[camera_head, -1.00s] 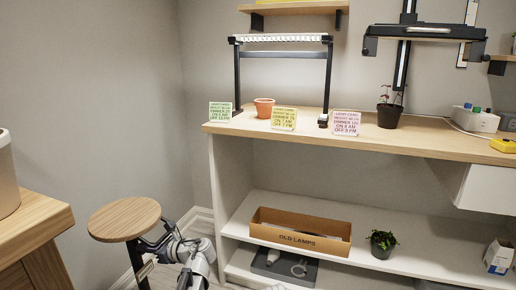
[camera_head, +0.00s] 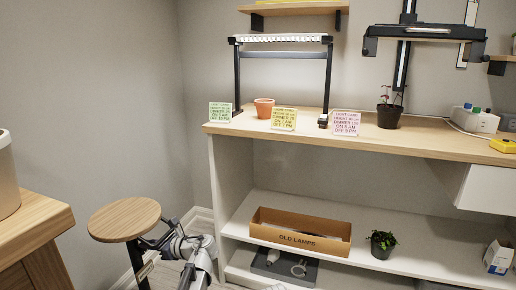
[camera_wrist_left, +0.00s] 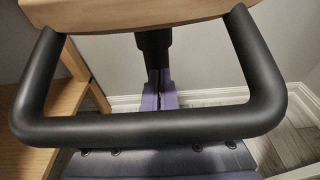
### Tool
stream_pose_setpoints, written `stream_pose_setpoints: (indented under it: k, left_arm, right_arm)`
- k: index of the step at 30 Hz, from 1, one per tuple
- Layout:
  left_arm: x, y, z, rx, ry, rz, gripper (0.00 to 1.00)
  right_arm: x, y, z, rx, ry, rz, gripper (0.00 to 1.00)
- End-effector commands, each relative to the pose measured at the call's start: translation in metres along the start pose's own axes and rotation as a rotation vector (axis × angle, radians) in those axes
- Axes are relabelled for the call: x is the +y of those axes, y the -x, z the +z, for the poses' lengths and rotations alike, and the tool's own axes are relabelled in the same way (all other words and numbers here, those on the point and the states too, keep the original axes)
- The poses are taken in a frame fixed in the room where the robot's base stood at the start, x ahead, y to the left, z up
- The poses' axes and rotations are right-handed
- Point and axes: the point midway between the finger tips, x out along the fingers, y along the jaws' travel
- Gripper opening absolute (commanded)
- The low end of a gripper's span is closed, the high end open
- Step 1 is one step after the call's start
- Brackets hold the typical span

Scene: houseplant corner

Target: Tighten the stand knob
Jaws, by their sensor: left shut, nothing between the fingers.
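The stand has a round wooden top (camera_head: 124,219) on a black post (camera_head: 138,266) at the lower left of the head view. My left gripper (camera_head: 146,243) is just under the right edge of that top, close to the post. In the left wrist view, its purple fingers (camera_wrist_left: 159,82) are shut together with nothing between them. They point at the dark post (camera_wrist_left: 154,45) below the wooden top (camera_wrist_left: 120,14). I cannot make out the knob separately; it may be hidden behind the fingers. Contact with it cannot be told. My right gripper is not in view.
A wooden cabinet (camera_head: 35,222) stands close to the stand's left. The white shelf unit (camera_head: 229,185) is to its right, holding a cardboard box (camera_head: 300,241) and a small plant (camera_head: 382,240). The wall and baseboard lie behind.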

Motion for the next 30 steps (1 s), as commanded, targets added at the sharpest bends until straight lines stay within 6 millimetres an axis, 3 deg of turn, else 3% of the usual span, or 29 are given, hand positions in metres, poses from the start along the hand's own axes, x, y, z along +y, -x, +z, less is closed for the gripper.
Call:
stream_pose_setpoints:
  k: [19, 30]
  left_arm:
    - [-0.0058, -0.0004, -0.0027, 0.004, 0.002, -0.001, 0.00]
    - [-0.0084, 0.0016, 0.0056, 0.002, 0.001, -0.001, 0.00]
  right_arm:
    - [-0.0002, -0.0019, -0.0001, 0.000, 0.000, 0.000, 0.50]
    - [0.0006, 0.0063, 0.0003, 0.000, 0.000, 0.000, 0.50]
